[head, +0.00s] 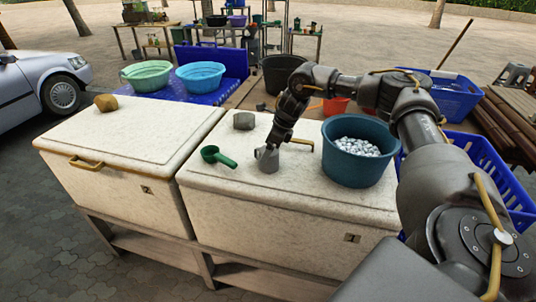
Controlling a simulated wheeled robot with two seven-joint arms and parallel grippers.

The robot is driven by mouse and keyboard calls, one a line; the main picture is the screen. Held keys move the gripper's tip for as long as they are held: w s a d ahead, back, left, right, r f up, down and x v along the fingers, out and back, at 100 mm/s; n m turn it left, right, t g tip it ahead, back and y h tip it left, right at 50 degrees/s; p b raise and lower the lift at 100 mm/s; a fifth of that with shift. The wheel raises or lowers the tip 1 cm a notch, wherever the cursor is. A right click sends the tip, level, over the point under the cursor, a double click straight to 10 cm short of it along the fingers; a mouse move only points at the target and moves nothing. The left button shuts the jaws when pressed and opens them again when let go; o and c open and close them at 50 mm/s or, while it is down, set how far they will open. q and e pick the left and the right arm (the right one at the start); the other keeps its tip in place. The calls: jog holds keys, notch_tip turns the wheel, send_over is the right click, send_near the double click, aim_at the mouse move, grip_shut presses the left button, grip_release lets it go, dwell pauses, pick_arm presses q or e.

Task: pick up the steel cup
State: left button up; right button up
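A small grey metal cup (268,161), which looks like the steel cup, stands on the white lid of the right-hand chest, near the middle of its left half. My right gripper (271,147) comes down from above and behind, with its fingers at the top of the cup. The fingers overlap the cup's rim in the picture. I cannot tell whether they are closed on it or only around it. My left gripper is not in view.
A green scoop (218,156) lies just left of the cup, and a grey block-like object (243,121) sits behind it. A blue-green tub (357,151) of whitish pieces stands to the right. The left chest lid (140,130) is mostly clear, with a brown lump (106,102) at its back corner.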

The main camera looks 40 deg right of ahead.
jog(key=x, duration=0.3)
jog(key=shift+f+p, duration=0.15)
jog(key=shift+p, duration=0.25)
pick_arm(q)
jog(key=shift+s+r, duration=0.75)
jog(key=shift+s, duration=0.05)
pick_arm(e)
jog(key=c, duration=1)
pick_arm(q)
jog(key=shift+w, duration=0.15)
pick_arm(e)
jog(key=shift+c, duration=0.2)
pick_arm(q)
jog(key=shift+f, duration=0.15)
